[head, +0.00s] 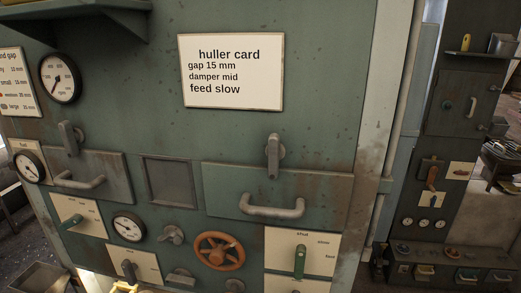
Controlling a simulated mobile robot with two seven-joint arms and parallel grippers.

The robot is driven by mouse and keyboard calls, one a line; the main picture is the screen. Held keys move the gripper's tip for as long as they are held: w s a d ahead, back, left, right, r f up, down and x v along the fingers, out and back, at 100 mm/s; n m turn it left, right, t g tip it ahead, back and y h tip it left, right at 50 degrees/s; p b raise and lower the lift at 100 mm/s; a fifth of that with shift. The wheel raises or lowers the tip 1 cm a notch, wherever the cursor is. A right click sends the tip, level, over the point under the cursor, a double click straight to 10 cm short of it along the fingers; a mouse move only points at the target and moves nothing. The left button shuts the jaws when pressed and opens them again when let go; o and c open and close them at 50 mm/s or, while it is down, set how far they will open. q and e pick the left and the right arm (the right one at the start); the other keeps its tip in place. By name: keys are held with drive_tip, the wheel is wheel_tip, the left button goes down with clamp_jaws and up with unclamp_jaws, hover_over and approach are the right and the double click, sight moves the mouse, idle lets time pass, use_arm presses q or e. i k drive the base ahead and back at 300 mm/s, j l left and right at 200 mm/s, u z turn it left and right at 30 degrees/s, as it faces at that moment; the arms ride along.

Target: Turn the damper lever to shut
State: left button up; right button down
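Several levers show on the green machine front, and I cannot tell for sure which is the damper lever. At the lower right a green lever (299,262) stands about upright on a cream plate (318,262); the small text above it seems to read "shut", with other marks to its right. At the left another green lever (73,221) lies slanted on a cream plate (82,208) with unreadable marks. A dark grey lever (129,271) stands near upright on a third plate (146,259). Neither of my grippers is in view.
A card (231,72) reads "huller card, gap 15 mm, damper mid, feed slow". An orange handwheel (219,251), a gauge (128,227) and a wide drawer handle (271,208) project from the front. A shelf (90,15) juts out at upper left. A dark cabinet (455,120) stands at right.

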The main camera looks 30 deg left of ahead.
sight(77, 219)
drive_tip(key=u, duration=2.1)
